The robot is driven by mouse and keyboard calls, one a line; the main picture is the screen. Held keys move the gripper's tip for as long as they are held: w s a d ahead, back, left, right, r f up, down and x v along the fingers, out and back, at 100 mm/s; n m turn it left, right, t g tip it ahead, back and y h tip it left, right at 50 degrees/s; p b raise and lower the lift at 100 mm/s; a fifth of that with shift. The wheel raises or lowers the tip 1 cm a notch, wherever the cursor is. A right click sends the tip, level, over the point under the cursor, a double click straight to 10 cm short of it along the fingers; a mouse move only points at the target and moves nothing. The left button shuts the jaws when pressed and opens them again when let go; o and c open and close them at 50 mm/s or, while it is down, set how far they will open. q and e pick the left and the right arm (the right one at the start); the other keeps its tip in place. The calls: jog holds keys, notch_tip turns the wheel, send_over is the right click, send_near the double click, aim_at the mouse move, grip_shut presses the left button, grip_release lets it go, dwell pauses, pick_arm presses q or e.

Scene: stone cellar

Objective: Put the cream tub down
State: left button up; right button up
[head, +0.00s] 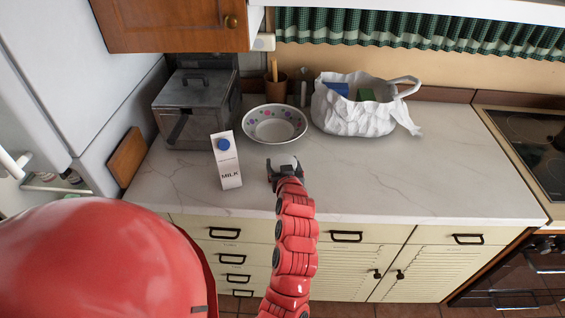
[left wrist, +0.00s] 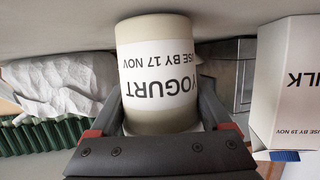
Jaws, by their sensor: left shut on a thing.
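The cream tub (left wrist: 158,75) is a cream-coloured pot with a white label reading YOGURT and USE BY 17 NOV. It shows upside down in the left wrist view, between the two fingers of my left gripper (left wrist: 165,122). In the head view my left gripper (head: 285,170) is over the counter's front half, shut on the tub (head: 283,160), which is mostly hidden there. I cannot tell whether the tub's base touches the counter. My right gripper is not in view.
A milk carton (head: 226,163) stands just left of the gripper. A patterned bowl (head: 274,136) is behind it. A white bag (head: 355,122) with things in it stands back right, a metal box (head: 190,125) back left. The marble counter (head: 420,175) is clear to the right.

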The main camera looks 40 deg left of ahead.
pick_arm(q)
jog(key=shift+f, duration=0.15)
jog(key=o, duration=1.1)
jog(key=shift+o, duration=0.2)
